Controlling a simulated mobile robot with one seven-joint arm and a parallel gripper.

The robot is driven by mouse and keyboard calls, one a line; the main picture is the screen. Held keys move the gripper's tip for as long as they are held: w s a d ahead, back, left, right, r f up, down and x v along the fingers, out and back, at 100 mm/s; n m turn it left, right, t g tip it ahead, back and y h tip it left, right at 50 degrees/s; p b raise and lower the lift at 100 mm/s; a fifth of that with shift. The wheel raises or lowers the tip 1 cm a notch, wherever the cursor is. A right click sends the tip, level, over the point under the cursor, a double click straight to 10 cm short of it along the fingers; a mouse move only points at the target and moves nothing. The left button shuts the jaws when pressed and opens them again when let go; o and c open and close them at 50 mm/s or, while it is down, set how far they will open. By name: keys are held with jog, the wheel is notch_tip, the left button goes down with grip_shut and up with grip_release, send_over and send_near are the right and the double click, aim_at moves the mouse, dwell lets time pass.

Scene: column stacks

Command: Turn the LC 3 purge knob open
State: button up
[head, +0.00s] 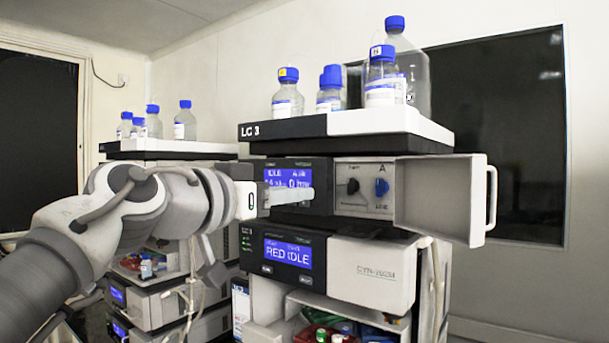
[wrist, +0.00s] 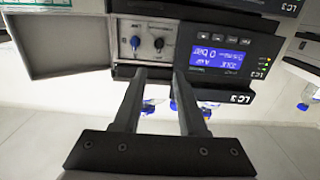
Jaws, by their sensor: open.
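The LC 3 stack (head: 300,130) stands in the middle of the head view. Its upper module has a grey knob panel (head: 365,187) with a dark knob (head: 352,186) on the left and a blue knob (head: 381,187) on the right. Both knobs also show in the upside-down wrist view, the blue one (wrist: 135,42) and the dark one (wrist: 158,44). Their small labels are too blurred to read. My gripper (head: 311,195) is in front of the display, left of the knobs. In the wrist view its two fingers (wrist: 165,74) are apart and empty.
The panel's door (head: 433,196) is swung open to the right, its handle outward. A blue display (head: 288,179) is left of the knobs. Several blue-capped bottles (head: 287,100) stand on top. Another stack (head: 165,150) is behind at left. A lower module (head: 372,272) juts out below.

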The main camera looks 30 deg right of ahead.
jog(key=p, duration=0.4)
send_near(348, 182)
jog(key=x, duration=0.8)
jog(key=shift+d, duration=0.2)
grip_shut()
